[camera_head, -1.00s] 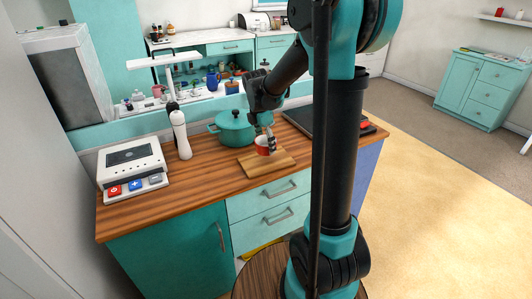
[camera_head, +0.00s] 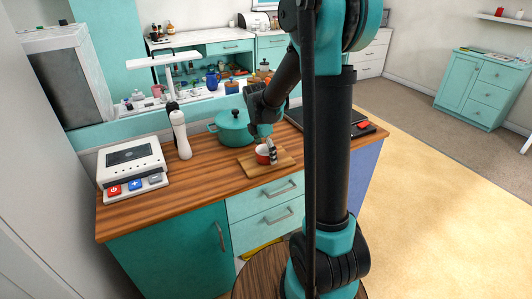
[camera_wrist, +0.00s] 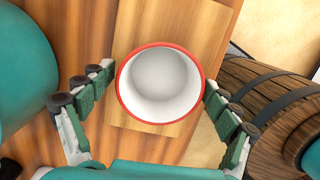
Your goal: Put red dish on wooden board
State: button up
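The red dish (camera_head: 262,155) is a small round bowl, red outside and white inside. It appears to rest upright on the wooden board (camera_head: 284,162) on the counter. In the wrist view the red dish (camera_wrist: 160,84) is seen from above, with the wooden board (camera_wrist: 218,40) beneath and around it. My gripper (camera_head: 271,153) is low at the dish and hides part of it in the head view. In the wrist view my gripper (camera_wrist: 158,84) is open, one finger on each side of the dish, with narrow gaps at the rim.
A teal lidded pot (camera_head: 233,130) stands just behind the board, close to my gripper. A white bottle (camera_head: 181,136) and a white appliance (camera_head: 132,164) are further left. A dark hob (camera_head: 335,122) lies to the right. The counter front left of the board is clear.

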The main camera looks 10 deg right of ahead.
jog(key=shift+r, duration=0.15)
notch_tip(320, 180, up, 12)
jog(key=a, duration=0.2)
jog(key=s+d+f+m+t+y, duration=0.1)
jog(key=s+d+f+m, duration=0.2)
jog(key=s+f+m, duration=0.4)
jog(key=s+d+f+m+t, duration=0.2)
jog(key=s+f+m, duration=0.5)
jog(key=s+m, duration=0.7)
jog(key=shift+s+d+f+m+t+y, duration=0.2)
jog(key=shift+s+d+m+t+y, duration=0.1)
jog(key=shift+s+d+y, duration=0.15)
jog(key=shift+d, duration=0.1)
